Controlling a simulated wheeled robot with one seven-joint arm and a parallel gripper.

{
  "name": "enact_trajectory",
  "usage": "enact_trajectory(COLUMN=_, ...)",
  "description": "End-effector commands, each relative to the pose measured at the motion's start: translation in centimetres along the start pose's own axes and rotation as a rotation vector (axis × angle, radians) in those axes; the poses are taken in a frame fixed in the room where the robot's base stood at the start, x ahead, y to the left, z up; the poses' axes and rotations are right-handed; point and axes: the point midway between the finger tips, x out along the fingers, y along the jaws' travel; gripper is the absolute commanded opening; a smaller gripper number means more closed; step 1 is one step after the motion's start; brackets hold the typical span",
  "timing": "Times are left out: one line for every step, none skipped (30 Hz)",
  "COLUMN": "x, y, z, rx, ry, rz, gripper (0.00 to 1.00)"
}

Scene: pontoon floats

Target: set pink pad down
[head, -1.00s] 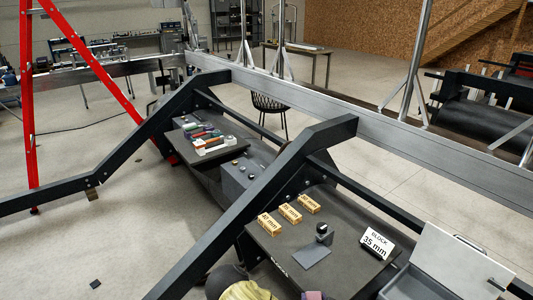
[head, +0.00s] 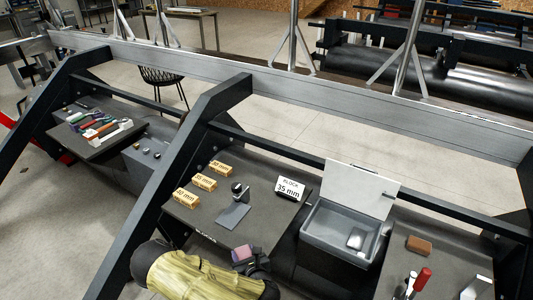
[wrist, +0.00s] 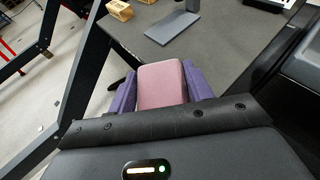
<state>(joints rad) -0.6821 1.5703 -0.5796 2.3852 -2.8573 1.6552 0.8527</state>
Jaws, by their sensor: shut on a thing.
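The pink pad (wrist: 162,84) is a small rounded block between the two purple fingers of my gripper (wrist: 160,88) in the wrist view. The gripper is shut on it. In the head view the pad (head: 242,253) shows as a small pink patch at my gripper (head: 247,258), by the front edge of the dark table (head: 262,205). I cannot tell how high the pad is above the table, and its underside is hidden.
Wooden blocks (head: 204,182) marked in mm lie at the table's left. A grey stand (head: 234,214) and a "BLOCK 35 mm" sign (head: 290,188) stand further in. An open grey box (head: 341,229) is to the right, with a brown block (head: 419,245) beyond. A dark sloping beam (head: 180,170) rises at left.

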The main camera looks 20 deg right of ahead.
Motion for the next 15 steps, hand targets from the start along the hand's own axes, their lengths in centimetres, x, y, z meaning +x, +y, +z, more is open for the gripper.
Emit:
enact_trajectory(x=-0.5, y=0.0, z=1.1, rx=-0.001, ry=-0.001, rz=0.000, gripper=0.25)
enact_trajectory(x=-0.6, y=0.0, z=1.5, rx=-0.001, ry=-0.001, rz=0.000, gripper=0.25)
enact_trajectory(x=-0.9, y=0.0, z=2.1, rx=-0.001, ry=-0.001, rz=0.000, gripper=0.25)
enact_trajectory(x=-1.1, y=0.0, z=2.6, rx=-0.001, ry=-0.001, rz=0.000, gripper=0.25)
enact_trajectory(x=-1.2, y=0.0, z=3.1, rx=-0.001, ry=-0.001, rz=0.000, gripper=0.25)
enact_trajectory(x=-1.5, y=0.0, z=3.7, rx=-0.001, ry=-0.001, rz=0.000, gripper=0.25)
enact_trajectory(x=-1.7, y=0.0, z=4.2, rx=-0.002, ry=-0.001, rz=0.000, gripper=0.25)
enact_trajectory(x=-1.9, y=0.0, z=4.6, rx=-0.002, ry=-0.001, rz=0.000, gripper=0.25)
enact_trajectory(x=-2.1, y=0.0, z=5.2, rx=-0.002, ry=-0.001, rz=0.001, gripper=0.25)
enact_trajectory(x=-2.3, y=0.0, z=5.6, rx=-0.002, ry=-0.001, rz=0.001, gripper=0.25)
enact_trajectory(x=-2.5, y=0.0, z=6.1, rx=-0.001, ry=-0.001, rz=0.001, gripper=0.25)
enact_trajectory(x=-2.7, y=0.0, z=6.6, rx=-0.001, ry=-0.001, rz=0.001, gripper=0.25)
enact_trajectory(x=-2.9, y=0.1, z=7.1, rx=-0.001, ry=-0.001, rz=0.001, gripper=0.25)
enact_trajectory(x=-3.1, y=0.1, z=7.5, rx=-0.001, ry=-0.001, rz=0.001, gripper=0.25)
enact_trajectory(x=-3.3, y=0.0, z=8.1, rx=0.000, ry=-0.001, rz=0.001, gripper=0.25)
